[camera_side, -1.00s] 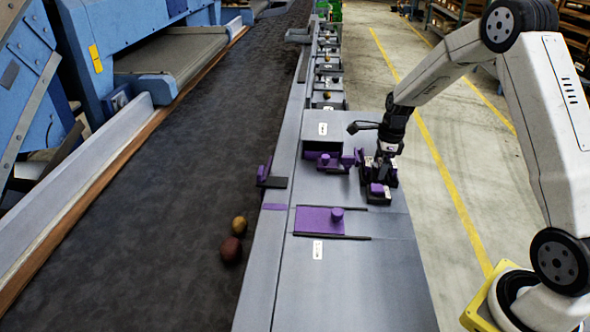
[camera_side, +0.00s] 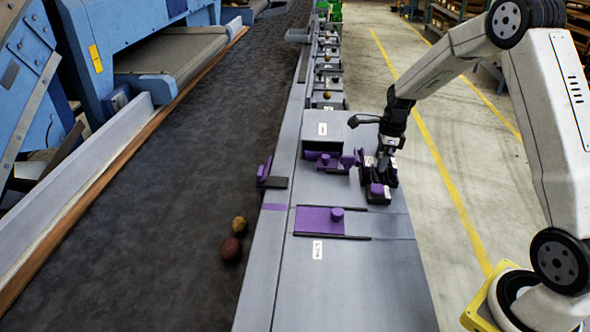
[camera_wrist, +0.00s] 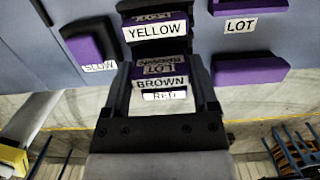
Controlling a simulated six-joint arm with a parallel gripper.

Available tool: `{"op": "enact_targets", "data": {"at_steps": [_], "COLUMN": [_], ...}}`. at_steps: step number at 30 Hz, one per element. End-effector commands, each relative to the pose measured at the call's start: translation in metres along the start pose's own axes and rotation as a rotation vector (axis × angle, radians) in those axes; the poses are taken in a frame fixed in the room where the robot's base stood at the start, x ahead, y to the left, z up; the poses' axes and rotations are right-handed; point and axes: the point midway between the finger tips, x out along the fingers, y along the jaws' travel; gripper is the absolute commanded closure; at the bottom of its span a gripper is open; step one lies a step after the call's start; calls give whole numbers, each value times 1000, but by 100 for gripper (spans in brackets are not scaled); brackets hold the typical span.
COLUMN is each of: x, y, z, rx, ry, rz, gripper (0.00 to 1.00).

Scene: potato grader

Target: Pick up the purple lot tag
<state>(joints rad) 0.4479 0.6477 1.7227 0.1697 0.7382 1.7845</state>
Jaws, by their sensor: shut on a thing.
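In the wrist view a purple lot tag (camera_wrist: 160,70), its label reading "LOT BROWN", sits between the two fingers of my gripper (camera_wrist: 163,85). The fingers are shut on its sides. A purple tag labelled "YELLOW" (camera_wrist: 155,18) stands in a black holder just beyond it, and a partly hidden label, apparently "RED" (camera_wrist: 165,96), shows right below it. In the side view my gripper (camera_side: 383,163) points down at the dark tag holder on the grey bench; the held tag is hard to make out there.
A purple block labelled "SLOW" (camera_wrist: 85,47) and purple parts by a "LOT" label (camera_wrist: 238,25) flank the holder. On the bench (camera_side: 340,285) are a purple sliding plate (camera_side: 315,221) and a grey box (camera_side: 323,128). Two potatoes (camera_side: 231,249) lie on the dark belt (camera_side: 140,190).

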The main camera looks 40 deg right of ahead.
Motion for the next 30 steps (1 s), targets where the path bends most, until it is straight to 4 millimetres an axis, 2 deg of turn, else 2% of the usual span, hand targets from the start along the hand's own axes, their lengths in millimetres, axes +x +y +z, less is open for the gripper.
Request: {"op": "enact_targets", "data": {"at_steps": [3,11,19,30], "x": [-16,-44,-78,-103], "y": [1,21,48,96], "z": [1,-5,-14,-35], "rx": [0,0,0,1], "ry": [-1,-1,-1,-1], "rz": [-2,-3,-2,-3], "gripper": [74,74,74,74]}}
